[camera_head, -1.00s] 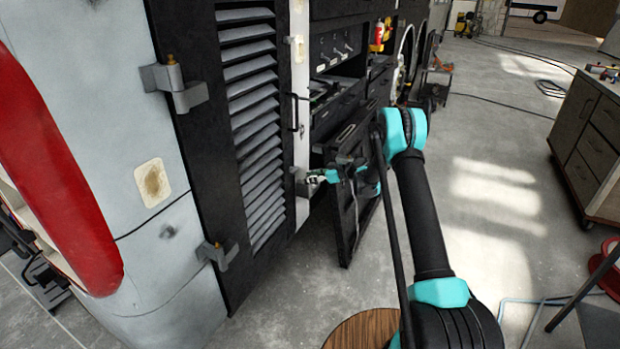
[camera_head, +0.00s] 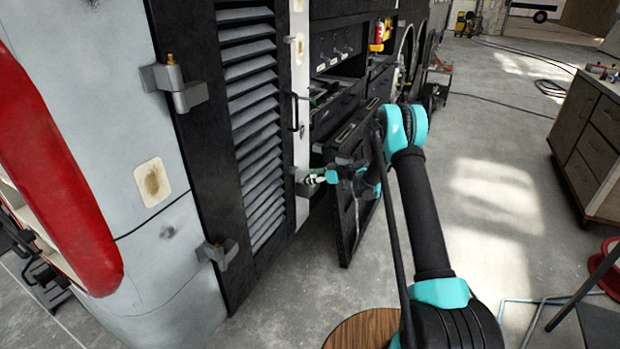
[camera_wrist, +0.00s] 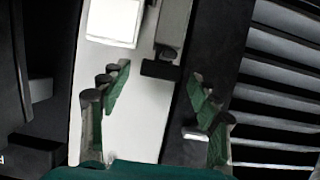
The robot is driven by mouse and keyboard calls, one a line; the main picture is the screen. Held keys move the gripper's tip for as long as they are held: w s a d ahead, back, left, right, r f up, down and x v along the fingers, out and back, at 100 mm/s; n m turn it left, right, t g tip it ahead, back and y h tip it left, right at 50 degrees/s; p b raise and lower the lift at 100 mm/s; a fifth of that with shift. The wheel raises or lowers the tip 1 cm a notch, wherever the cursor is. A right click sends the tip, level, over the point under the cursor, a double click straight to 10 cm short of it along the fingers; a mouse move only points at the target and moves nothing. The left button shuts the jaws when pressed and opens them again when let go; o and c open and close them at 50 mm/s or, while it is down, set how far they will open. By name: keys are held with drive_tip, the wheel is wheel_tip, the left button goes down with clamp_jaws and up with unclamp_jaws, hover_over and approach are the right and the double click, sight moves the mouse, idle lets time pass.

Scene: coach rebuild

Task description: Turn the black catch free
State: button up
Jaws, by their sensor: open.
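In the wrist view a small black block (camera_wrist: 160,70), which looks like the catch, sits at the end of a grey bar (camera_wrist: 173,25). It appears between the fingertips, and I cannot tell whether either finger touches it. Behind it are a white post and the black door frame. In the head view my gripper (camera_head: 314,180) is at the white post, low beside the louvred door (camera_head: 258,130). The catch is too small or hidden to make out there.
An open black panel (camera_head: 352,215) hangs just right of my gripper, close to my forearm. A black handle (camera_head: 294,112) is higher on the door's edge. Grey hinges (camera_head: 218,254) are on its left.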

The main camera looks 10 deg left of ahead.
drive_tip(key=v, duration=1.1)
drive_tip(key=shift+d, duration=0.3)
drive_tip(key=shift+s+r, duration=0.2)
drive_tip(key=shift+r, duration=0.05)
